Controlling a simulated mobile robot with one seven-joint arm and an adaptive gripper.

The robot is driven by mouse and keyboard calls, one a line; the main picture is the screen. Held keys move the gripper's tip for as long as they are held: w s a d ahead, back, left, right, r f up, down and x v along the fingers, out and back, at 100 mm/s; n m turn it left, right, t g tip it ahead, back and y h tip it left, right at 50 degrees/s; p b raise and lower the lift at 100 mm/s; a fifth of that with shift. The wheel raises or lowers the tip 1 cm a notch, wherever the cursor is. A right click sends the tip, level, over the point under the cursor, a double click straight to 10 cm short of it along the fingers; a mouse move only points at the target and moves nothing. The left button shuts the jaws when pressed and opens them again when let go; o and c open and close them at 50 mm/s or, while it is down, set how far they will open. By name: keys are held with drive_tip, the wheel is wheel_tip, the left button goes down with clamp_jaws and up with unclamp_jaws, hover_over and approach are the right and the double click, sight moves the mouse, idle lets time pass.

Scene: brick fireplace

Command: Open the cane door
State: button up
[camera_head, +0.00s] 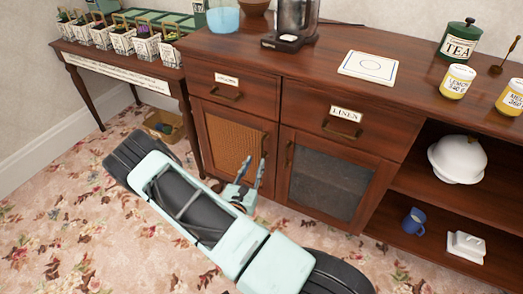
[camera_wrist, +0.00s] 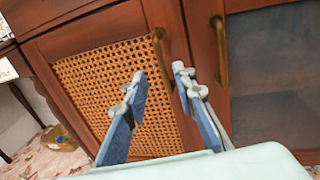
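The cane door (camera_head: 234,142) is the left lower door of the wooden sideboard, with a woven cane panel in a brown frame. It looks shut. In the wrist view the cane door (camera_wrist: 110,85) fills the left and middle. Its upright brass handle (camera_wrist: 161,62) is on the right side of its frame. My gripper (camera_wrist: 158,85) is open and empty, in front of the door, with its fingertips apart just below the handle in the picture. In the head view my gripper (camera_head: 251,172) is low by the door's right edge. I cannot tell whether it touches the handle.
The dark-panelled door (camera_head: 328,186), with its own brass handle (camera_wrist: 220,48), is just right of the cane door. Drawers (camera_head: 232,84) are above. A side table (camera_head: 125,74) with potted plants stands left, with a cardboard box (camera_head: 163,125) beneath. Floral carpet (camera_head: 60,205) lies in front.

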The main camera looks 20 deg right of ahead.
sight(261, 149)
drive_tip(key=b+x, duration=0.1)
drive_tip(key=x, duration=0.7)
drive_tip(key=shift+w+d+b, duration=0.3)
drive_tip(key=shift+b, duration=0.05)
clamp_jaws()
